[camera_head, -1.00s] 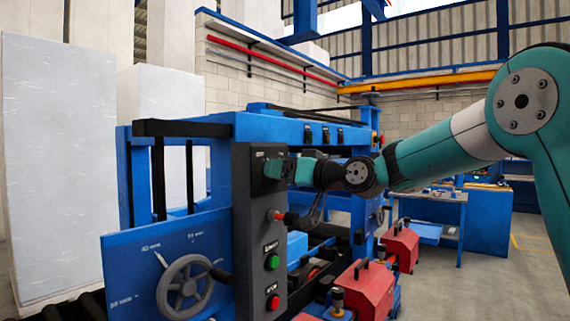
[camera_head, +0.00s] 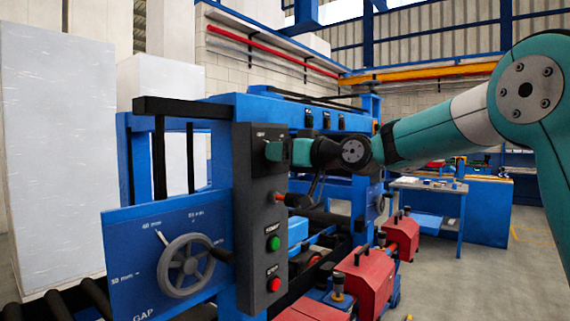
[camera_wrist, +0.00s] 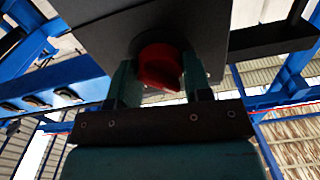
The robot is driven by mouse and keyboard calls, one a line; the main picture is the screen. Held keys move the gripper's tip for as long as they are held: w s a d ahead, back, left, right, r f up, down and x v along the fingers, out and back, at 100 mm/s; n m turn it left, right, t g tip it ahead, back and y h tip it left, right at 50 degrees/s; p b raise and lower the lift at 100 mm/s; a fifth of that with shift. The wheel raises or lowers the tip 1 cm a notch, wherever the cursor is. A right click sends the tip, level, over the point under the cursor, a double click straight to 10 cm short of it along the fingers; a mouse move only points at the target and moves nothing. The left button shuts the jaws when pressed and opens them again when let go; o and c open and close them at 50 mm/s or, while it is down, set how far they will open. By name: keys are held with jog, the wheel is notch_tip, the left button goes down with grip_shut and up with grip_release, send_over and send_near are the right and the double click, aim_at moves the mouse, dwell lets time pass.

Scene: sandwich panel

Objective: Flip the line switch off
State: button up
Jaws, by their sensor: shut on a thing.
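The line switch, a red knob (camera_wrist: 160,66), sits on the dark control panel (camera_head: 257,222). In the wrist view it lies between the two fingers of my gripper (camera_wrist: 159,84). In the head view my gripper (camera_head: 274,151) is at the upper part of the panel and hides the knob. The gripper is shut on the knob, with a finger on either side of it. Small white markings show on the panel just above the gripper, too small to read surely.
Below my gripper the panel carries an orange-tipped part (camera_head: 278,198), a green button (camera_head: 273,243) and a red button (camera_head: 273,284). A grey handwheel (camera_head: 186,266) is at the left on a blue plate. Red boxes (camera_head: 364,284) stand at the lower right.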

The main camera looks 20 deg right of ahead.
jog(key=shift+f+n+b, duration=0.2)
jog(key=shift+n+b, duration=0.4)
jog(key=shift+b, duration=0.1)
jog(key=shift+r, duration=0.2)
jog(key=o, duration=0.9)
jog(key=shift+s+d, duration=0.1)
jog(key=shift+d, duration=0.1)
jog(key=b+v, duration=0.5)
jog(key=v, duration=1.2)
